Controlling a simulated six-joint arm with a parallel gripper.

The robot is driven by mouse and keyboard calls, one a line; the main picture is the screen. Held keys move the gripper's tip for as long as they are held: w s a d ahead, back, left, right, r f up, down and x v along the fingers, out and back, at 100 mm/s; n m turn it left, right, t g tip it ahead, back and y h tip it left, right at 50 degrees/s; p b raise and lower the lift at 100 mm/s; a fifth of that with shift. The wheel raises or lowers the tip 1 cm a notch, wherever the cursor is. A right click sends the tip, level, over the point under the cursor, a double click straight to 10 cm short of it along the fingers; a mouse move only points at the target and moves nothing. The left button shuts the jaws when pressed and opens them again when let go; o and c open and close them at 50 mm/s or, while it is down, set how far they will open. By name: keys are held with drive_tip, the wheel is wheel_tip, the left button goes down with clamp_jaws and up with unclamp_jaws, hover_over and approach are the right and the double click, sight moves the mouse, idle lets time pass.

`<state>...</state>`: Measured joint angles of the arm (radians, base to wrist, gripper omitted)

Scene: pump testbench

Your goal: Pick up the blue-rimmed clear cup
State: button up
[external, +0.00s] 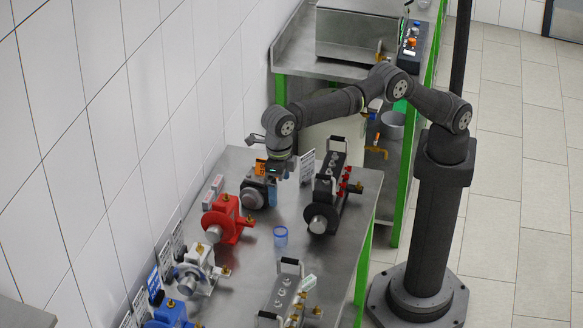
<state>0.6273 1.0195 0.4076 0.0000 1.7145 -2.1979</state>
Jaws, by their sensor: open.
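The blue-rimmed clear cup (280,237) stands upright on the metal table, in the middle of the external view. It is to the right of the red pump and to the left of the black manifold block. My gripper (273,190) is at the end of the dark arm, farther back on the table than the cup and apart from it. The gripper is open, but its fingers are small and hard to make out against the dark pump behind them.
A red pump (228,220), a silver pump (197,271) and a blue pump (170,315) line the wall side. A black manifold block (328,195) stands right of the cup and a grey one (283,300) in front. Bare table (250,262) surrounds the cup.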

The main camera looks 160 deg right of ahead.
sight(281, 231)
drive_tip(key=c, duration=0.8)
drive_tip(key=shift+c, duration=0.2)
drive_tip(key=f+m, duration=0.4)
drive_tip(key=m, duration=0.5)
drive_tip(key=f+m+h, duration=0.1)
drive_tip(key=f+m, duration=0.3)
drive_tip(key=m, duration=0.6)
drive_tip(key=f+m+t, duration=0.1)
drive_tip(key=f+m, duration=0.4)
drive_tip(key=m, duration=0.5)
drive_tip(key=shift+s+a, duration=0.2)
drive_tip(key=shift+a, duration=0.05)
drive_tip(key=shift+w+d+f, duration=0.1)
drive_tip(key=shift+f, duration=1.25)
drive_tip(key=shift+w+d+f, duration=0.1)
drive_tip(key=shift+f, duration=1.25)
